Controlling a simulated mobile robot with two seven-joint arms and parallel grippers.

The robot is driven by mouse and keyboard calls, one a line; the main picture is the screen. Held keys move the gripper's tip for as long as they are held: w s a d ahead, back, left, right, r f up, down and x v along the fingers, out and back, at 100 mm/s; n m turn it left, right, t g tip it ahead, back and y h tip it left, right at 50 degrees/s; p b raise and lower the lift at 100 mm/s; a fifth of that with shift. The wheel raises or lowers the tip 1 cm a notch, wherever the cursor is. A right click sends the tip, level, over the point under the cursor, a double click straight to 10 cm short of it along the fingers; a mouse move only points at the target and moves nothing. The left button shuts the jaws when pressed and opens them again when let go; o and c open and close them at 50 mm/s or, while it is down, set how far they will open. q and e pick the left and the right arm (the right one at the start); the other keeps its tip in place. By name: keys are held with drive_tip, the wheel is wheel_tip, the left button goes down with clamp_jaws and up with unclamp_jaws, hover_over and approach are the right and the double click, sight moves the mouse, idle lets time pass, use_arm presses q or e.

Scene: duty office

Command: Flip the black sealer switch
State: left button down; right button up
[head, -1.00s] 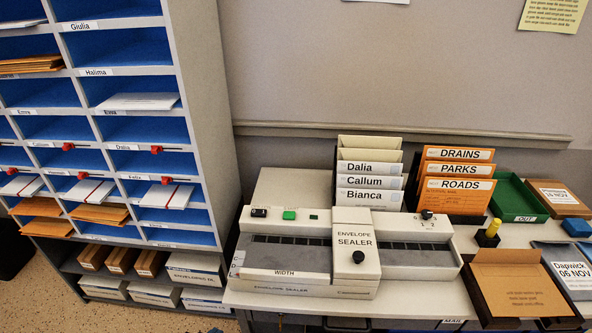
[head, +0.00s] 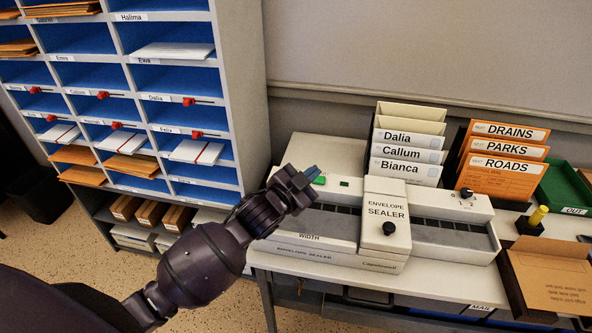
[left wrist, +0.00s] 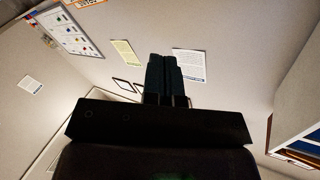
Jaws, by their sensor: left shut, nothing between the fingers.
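The envelope sealer (head: 388,248) stands on the worktable. Its black switch, at the left end of the top panel, is hidden behind my left gripper in the head view. The green button (head: 319,180) just right of the switch's place shows beside the fingertips. My left gripper (head: 311,174) is shut and empty, over the left end of the sealer; I cannot tell whether it touches the switch. Its closed fingers also show in the left wrist view (left wrist: 166,78), against the wall. My right gripper is out of view.
A black knob (head: 389,228) sits on the sealer's middle block, and another dial (head: 466,192) at its right end. White folders (head: 406,172) and orange folders (head: 505,170) stand behind it. The pigeonhole shelf (head: 240,90) rises close on the left.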

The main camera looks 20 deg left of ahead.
use_arm(q)
drive_tip(key=w+d+r+m+g+h+b, duration=0.1)
drive_tip(key=w+d+r+m+g+h, duration=0.25)
drive_tip(key=r+m+h, duration=0.35)
drive_tip(key=w+d+r+m+g+h+b, duration=0.25)
drive_tip(key=d+r+m, duration=0.3)
drive_tip(key=m, duration=0.35)
drive_tip(key=w+d+r+m+g+h+b, duration=0.1)
drive_tip(key=w+d+r+m+g+h, duration=0.25)
drive_tip(key=r+m, duration=0.4)
drive_tip(key=a+f+g+y+b, duration=0.1)
drive_tip(key=a+f+g+y, duration=0.3)
drive_tip(key=a+f+y, duration=0.3)
drive_tip(key=a+f+g+y, duration=0.3)
drive_tip(key=a+f+y, duration=0.4)
drive_tip(key=a+y, duration=0.3)
drive_tip(key=a+m, duration=0.1)
drive_tip(key=a, duration=0.3)
drive_tip(key=shift+f+g+y+b, duration=0.25)
drive_tip(key=shift+g+y+b, duration=0.05)
drive_tip(key=shift+g+b, duration=0.05)
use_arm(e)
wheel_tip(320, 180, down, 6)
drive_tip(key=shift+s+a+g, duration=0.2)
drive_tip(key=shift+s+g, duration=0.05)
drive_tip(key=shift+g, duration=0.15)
use_arm(q)
drive_tip(key=shift+w+f, duration=0.1)
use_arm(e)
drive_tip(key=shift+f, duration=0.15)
